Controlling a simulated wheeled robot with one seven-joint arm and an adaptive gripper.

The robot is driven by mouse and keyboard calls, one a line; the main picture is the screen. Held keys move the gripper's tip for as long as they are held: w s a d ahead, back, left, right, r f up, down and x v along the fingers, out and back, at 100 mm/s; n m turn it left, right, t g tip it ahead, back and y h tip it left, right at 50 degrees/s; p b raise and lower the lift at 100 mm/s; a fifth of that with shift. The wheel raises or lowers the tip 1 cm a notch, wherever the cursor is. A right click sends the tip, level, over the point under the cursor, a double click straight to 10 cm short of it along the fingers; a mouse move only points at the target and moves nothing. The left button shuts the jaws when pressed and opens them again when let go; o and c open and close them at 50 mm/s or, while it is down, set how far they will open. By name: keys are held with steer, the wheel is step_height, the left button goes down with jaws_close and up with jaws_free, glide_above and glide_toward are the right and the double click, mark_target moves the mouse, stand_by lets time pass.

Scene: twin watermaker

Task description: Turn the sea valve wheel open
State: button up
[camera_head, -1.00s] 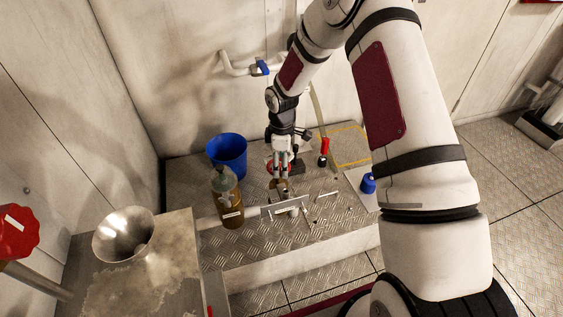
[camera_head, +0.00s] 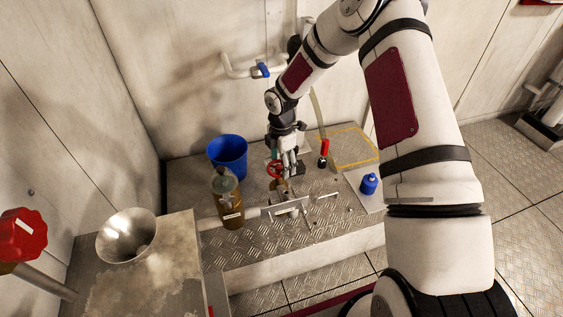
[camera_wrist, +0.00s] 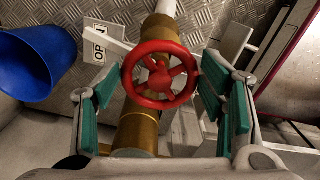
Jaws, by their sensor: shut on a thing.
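The red valve wheel (camera_wrist: 160,74) sits on a brass valve body (camera_wrist: 138,128) in the wrist view; in the head view the wheel (camera_head: 275,169) is small and partly covered. My gripper (camera_wrist: 160,90) has its green-padded fingers on opposite sides of the wheel and is shut on it. In the head view my gripper (camera_head: 285,160) reaches down to the wheel from above.
A blue bucket (camera_head: 229,155) and a brown bottle (camera_head: 228,205) stand left of the valve. A red-handled item (camera_head: 324,149) is close behind my gripper. A metal funnel (camera_head: 127,237) and another red knob (camera_head: 22,235) are at far left.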

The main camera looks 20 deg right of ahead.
mark_target(281, 166)
stand_by(0.4)
steer(key=o, duration=1.7)
steer(key=shift+f, duration=0.1)
step_height(281, 166, up, 12)
steer(key=shift+r, duration=0.1)
